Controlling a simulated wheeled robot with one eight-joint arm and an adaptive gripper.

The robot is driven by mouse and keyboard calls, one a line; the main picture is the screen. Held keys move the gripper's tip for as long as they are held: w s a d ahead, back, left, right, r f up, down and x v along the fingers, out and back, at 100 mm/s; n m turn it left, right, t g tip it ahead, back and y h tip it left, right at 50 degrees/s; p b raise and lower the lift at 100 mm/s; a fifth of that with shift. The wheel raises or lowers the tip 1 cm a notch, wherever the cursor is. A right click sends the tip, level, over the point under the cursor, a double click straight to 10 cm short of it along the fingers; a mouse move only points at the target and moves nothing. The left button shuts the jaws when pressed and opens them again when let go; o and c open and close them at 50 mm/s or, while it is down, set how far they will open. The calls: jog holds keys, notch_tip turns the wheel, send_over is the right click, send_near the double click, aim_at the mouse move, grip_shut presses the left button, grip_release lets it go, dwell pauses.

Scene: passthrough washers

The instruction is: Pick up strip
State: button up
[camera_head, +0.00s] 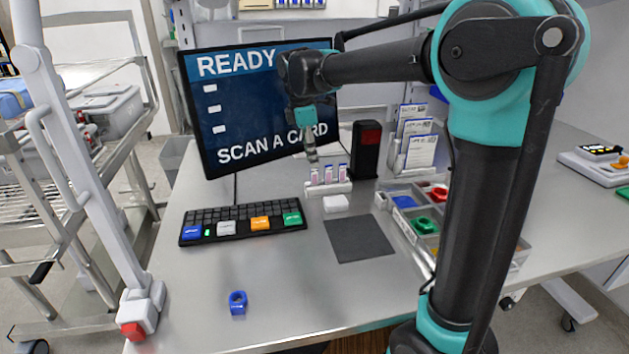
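No thing is plainly marked as the strip. A white holder (328,189) with a row of small pink-and-white labelled pieces (328,174) stands on the bench below the monitor, and these may be it. My gripper (312,157) points down just above and slightly left of the row, in front of the screen. Its fingertips look narrow and close together, too small to tell open from shut. I see nothing clearly held in it. A small white block (335,203) lies in front of the holder.
A monitor (215,125) stands behind a keyboard (243,222). A black red-topped box (366,150) and card rack (415,150) stand right of the holder. A dark mat (360,239), a compartment tray (408,222) and a blue ring (237,303) lie nearer. The bench's front left is mostly clear.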

aim_at(314, 170)
jog(key=f, duration=0.2)
jog(key=d+f, duration=0.1)
jog(key=f, duration=0.1)
jog(key=shift+f, duration=0.4)
jog(key=shift+c, duration=0.5)
grip_shut()
